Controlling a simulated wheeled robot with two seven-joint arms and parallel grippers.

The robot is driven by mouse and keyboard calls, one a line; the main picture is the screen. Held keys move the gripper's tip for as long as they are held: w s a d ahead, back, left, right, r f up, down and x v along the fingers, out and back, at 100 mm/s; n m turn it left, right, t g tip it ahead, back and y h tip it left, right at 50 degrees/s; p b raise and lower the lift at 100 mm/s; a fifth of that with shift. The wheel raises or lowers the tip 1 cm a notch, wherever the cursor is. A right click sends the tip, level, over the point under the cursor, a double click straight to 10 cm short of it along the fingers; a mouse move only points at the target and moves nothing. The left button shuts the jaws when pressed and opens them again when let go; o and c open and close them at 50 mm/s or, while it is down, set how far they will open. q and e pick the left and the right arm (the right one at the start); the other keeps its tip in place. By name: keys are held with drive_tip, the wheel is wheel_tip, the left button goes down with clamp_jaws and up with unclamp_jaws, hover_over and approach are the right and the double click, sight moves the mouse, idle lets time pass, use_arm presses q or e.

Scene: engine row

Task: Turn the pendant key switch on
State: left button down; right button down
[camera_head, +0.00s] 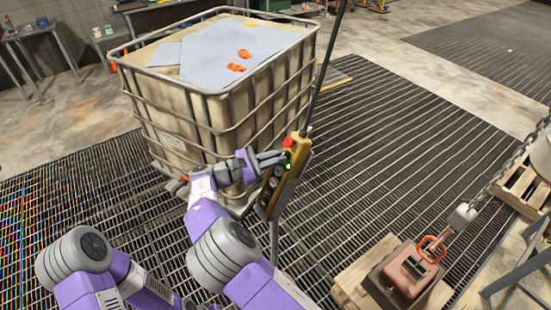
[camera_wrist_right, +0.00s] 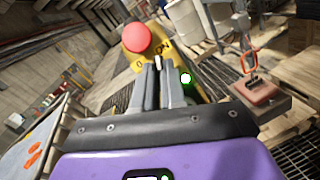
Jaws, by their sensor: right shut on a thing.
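The yellow pendant (camera_head: 290,176) hangs tilted from a dark cable, in front of the caged tank's right corner. Its red mushroom button (camera_wrist_right: 136,38) shows large in the right wrist view. Beside it are the marks "0" and "ON" around a small pale key (camera_wrist_right: 157,59). My right gripper (camera_wrist_right: 159,67) is shut on this key, its two grey fingers close together at the pendant's face. In the head view the right gripper (camera_head: 277,160) reaches the pendant from the left. The fingers hide part of the key, so its exact angle is unclear. A green light (camera_wrist_right: 185,78) glows beside the fingers. My left gripper is out of view.
The caged tank (camera_head: 222,113) stands close behind my right gripper, with grey sheets and orange items on top. A chain with a hook (camera_head: 461,216) hangs at the right above a reddish block (camera_head: 406,270) on a pallet. Grating floor (camera_head: 400,130) to the right is open.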

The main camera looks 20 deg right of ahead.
drive_tip(key=shift+m+g, duration=0.5)
drive_tip(key=shift+m, duration=0.2)
drive_tip(key=shift+w+r, duration=0.1)
drive_tip(key=c, duration=1.2)
unclamp_jaws()
drive_tip(key=a+b, duration=0.1)
drive_tip(key=a, duration=0.6)
drive_tip(key=shift+s+a, duration=0.3)
drive_tip(key=shift+s, duration=0.1)
